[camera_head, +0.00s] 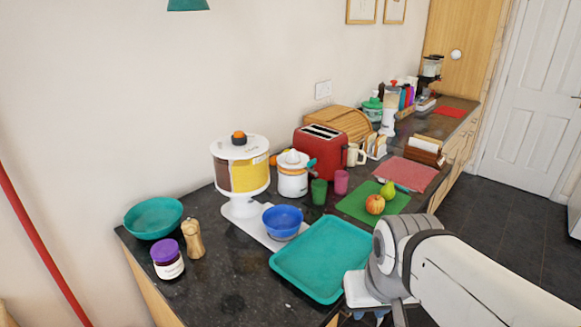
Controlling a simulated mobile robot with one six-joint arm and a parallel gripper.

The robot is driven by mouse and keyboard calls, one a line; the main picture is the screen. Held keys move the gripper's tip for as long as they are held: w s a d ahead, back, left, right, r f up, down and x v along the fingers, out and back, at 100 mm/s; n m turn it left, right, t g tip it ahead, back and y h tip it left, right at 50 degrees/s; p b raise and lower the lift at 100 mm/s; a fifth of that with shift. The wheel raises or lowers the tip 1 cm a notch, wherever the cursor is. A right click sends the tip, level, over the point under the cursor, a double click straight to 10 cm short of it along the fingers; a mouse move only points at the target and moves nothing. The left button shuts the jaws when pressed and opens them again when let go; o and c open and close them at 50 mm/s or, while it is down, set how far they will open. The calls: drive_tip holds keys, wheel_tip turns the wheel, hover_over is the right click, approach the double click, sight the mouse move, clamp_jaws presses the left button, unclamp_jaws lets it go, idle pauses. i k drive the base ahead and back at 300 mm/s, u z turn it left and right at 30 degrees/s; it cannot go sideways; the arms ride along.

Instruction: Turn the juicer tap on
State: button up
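A small white juicer (293,183) with a ridged cone on top stands on the granite worktop, left of the red toaster. A small teal piece (311,163) shows at its right side; it looks like the tap, but its position is too small to tell. A green cup (319,191) stands just right of the juicer, below the teal piece. My gripper (378,312) is at the bottom, low in front of the worktop edge and well away from the juicer. Its fingertips are mostly hidden or cut off, so its opening cannot be told.
A large dispenser (241,172) stands left of the juicer, with a blue bowl (283,222) before it. A teal tray (320,262) lies between my gripper and the juicer. A pink cup (341,182), red toaster (321,148) and green board (361,209) crowd the right.

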sight(310, 163)
drive_tip(key=z, duration=0.1)
drive_tip(key=k, duration=0.55)
drive_tip(key=u, duration=1.85)
drive_tip(key=k, duration=0.75)
drive_tip(key=z, duration=1.4)
drive_tip(key=i, duration=1)
drive_tip(key=z, duration=0.05)
